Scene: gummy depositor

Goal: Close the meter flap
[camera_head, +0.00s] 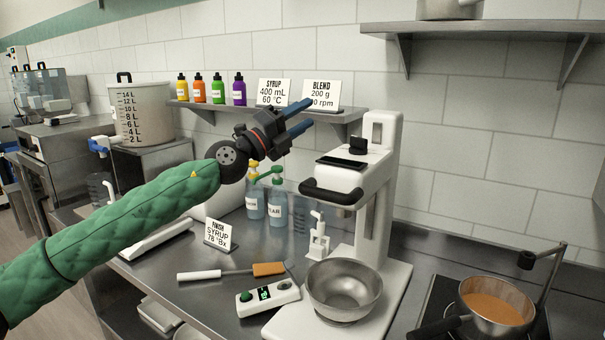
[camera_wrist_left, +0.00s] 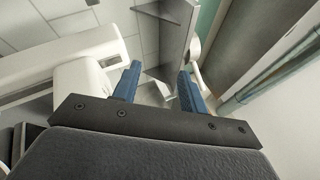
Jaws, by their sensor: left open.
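A small white meter (camera_head: 268,297) lies on the steel counter, left of the steel bowl. It has a green round button, a small lit display and a dark round spot at its right end. I cannot tell whether its flap stands open or shut. My left gripper (camera_head: 307,115) is raised well above the counter, in front of the wall shelf and left of the white mixer's head. Its blue fingers are apart with nothing between them. They also show apart and empty in the left wrist view (camera_wrist_left: 158,76), where the meter is not seen. My right gripper is not in view.
The white mixer (camera_head: 372,190) stands right of the meter, with a steel bowl (camera_head: 344,290) on its base. A spatula (camera_head: 230,273) lies behind the meter. A sign (camera_head: 218,236) and bottles (camera_head: 277,205) stand farther back. A pan of orange liquid (camera_head: 495,305) sits at the right.

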